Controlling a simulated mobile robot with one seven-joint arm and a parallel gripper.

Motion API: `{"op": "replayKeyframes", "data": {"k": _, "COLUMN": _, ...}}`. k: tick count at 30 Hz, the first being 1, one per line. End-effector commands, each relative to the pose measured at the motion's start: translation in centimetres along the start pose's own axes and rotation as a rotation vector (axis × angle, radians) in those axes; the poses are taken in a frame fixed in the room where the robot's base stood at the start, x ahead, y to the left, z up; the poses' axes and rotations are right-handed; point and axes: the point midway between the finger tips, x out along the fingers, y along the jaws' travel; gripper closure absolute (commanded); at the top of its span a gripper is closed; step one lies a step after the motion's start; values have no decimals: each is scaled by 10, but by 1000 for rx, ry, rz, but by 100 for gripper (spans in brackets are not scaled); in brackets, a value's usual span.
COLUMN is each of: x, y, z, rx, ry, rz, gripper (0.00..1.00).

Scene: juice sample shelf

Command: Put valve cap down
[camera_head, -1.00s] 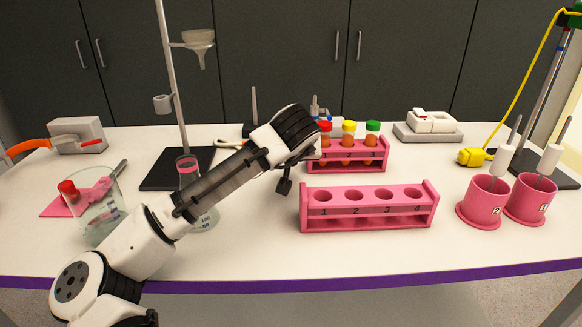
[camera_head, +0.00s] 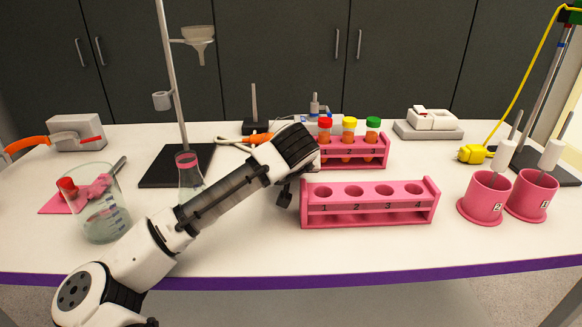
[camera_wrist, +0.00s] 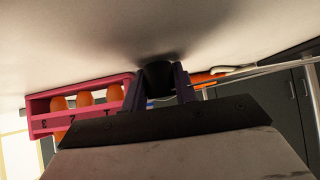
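My gripper (camera_head: 285,190) points down at the table, left of the front pink rack, in the head view. In the wrist view, the two dark fingers of my gripper (camera_wrist: 160,88) stand either side of a short black cylinder, which looks like the valve cap (camera_wrist: 158,72). The fingers appear shut on it. Its far end is at or very near the white tabletop, with a dark shadow around it; I cannot tell whether it touches. In the head view the cap is too small and dark to tell from the fingertips.
The numbered pink rack (camera_head: 368,208) stands just right of my gripper, its holes empty. Behind it is a pink rack (camera_head: 350,152) with capped orange tubes. A flask (camera_head: 189,172) and a beaker (camera_head: 103,222) stand to the left. The table front between my gripper and the purple edge is clear.

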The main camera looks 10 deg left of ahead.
Motion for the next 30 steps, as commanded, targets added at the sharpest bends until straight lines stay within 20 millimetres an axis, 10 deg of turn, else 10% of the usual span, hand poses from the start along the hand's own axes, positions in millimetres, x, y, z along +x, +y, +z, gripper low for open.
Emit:
{"op": "replayKeyframes", "data": {"k": 4, "x": 3, "y": -1, "z": 5, "rx": 0, "ry": -15, "rz": -4, "gripper": 50}}
{"op": "replayKeyframes", "data": {"k": 20, "x": 2, "y": -5, "z": 3, "rx": -6, "ry": -21, "rz": -12, "gripper": 50}}
{"op": "replayKeyframes", "data": {"k": 30, "x": -57, "y": -1, "z": -5, "rx": -3, "ry": -11, "rz": -2, "gripper": 50}}
